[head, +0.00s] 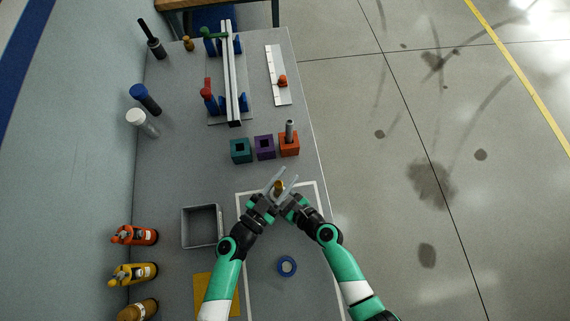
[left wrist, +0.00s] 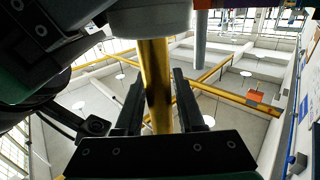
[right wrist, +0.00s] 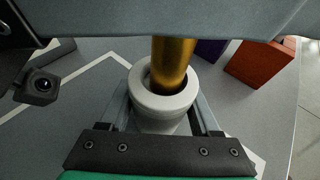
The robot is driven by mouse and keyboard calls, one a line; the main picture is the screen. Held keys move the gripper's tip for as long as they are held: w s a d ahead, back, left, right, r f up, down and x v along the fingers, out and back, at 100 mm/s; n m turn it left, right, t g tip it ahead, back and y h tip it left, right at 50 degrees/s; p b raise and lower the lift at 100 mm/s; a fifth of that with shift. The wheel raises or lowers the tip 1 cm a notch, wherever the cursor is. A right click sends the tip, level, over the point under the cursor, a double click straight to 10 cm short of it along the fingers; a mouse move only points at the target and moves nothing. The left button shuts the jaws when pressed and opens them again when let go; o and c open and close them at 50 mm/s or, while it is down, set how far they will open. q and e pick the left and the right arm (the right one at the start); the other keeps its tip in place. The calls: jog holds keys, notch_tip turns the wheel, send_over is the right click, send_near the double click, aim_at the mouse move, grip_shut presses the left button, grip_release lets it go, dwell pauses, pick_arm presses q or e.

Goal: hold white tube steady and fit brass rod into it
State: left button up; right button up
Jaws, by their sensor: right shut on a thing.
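My right gripper (right wrist: 165,118) is shut on the white tube (right wrist: 163,100), its open mouth facing the camera in the right wrist view. The brass rod (right wrist: 173,62) reaches into the tube's mouth, with dark bore showing around it. My left gripper (left wrist: 160,95) has its fingers apart on either side of the brass rod (left wrist: 156,75), with a gap showing on the right. The white tube (left wrist: 150,20) sits at the rod's upper end there. In the head view, both grippers meet around the brass rod (head: 279,187). The rod's depth inside the tube is hidden.
Teal (head: 241,150), purple (head: 264,147) and orange (head: 289,144) blocks stand just beyond the grippers. A grey open bin (head: 201,211) is left of my left arm. A blue tape ring (head: 287,266) lies between my arms. Bottles stand along the left edge.

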pick_arm(q)
jog(key=o, duration=0.3)
jog(key=v, duration=1.2)
pick_arm(e)
jog(key=o, duration=1.5)
